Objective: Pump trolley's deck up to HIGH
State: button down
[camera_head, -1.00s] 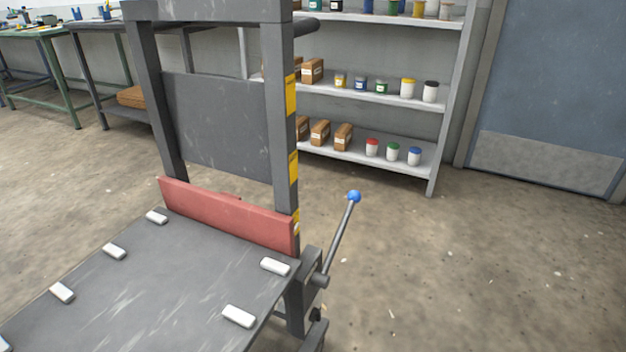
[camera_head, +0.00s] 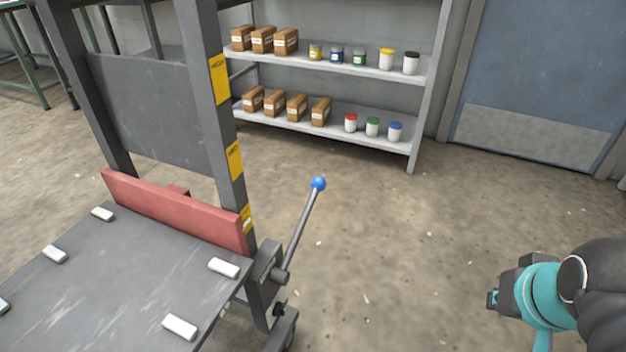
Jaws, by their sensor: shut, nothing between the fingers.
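The trolley's dark grey deck (camera_head: 115,285) fills the lower left, with white pads along its edges and a red board (camera_head: 175,212) across its far end. A grey mast post (camera_head: 205,100) beside it carries several yellow labels; their text is too small to read. The pump lever (camera_head: 301,228) rises from a pivot at the deck's right corner, leaning slightly right, and ends in a blue ball knob (camera_head: 318,183). My gripper (camera_head: 494,299) is at the lower right, teal and dark grey, shut and empty. It is well to the right of the lever, not touching it.
A grey shelf (camera_head: 330,128) with brown boxes (camera_head: 275,103) and coloured-lid jars (camera_head: 372,127) stands behind the trolley. A blue-grey door (camera_head: 545,75) is at the back right. Bare concrete floor (camera_head: 400,240) lies between the lever and my gripper.

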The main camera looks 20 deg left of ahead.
jog(key=w+a+r+n+y+b, duration=0.3)
jog(key=w+a+n, duration=0.5)
jog(key=w+a, duration=0.8)
jog(key=w+a+f+n+b, duration=0.1)
jog(key=w+a+n, duration=0.2)
jog(key=a, duration=0.7)
jog(key=w+a+f+n+g+b, duration=0.1)
jog(key=w+a+f+n+b, duration=0.1)
jog(key=a, duration=0.8)
jog(key=shift+w+a+n, duration=0.15)
jog(key=shift+w+n, duration=0.6)
jog(key=shift+n, duration=0.15)
jog(key=shift+f, duration=0.15)
jog(key=b, duration=0.1)
send_near(313, 187)
jog(key=a+f, duration=0.1)
jog(key=s+a+f, duration=0.1)
jog(key=shift+s+a+f+h, duration=0.1)
jog(key=shift+a+f+h, duration=0.15)
jog(key=shift+f+h, duration=0.05)
jog(key=shift+w+d+f+b, duration=0.2)
jog(key=shift+w+f+b, duration=0.1)
jog(key=shift+w+f, duration=0.85)
jog(key=shift+w+d+f, duration=0.15)
jog(key=shift+w+f, duration=0.1)
jog(key=shift+w, duration=0.4)
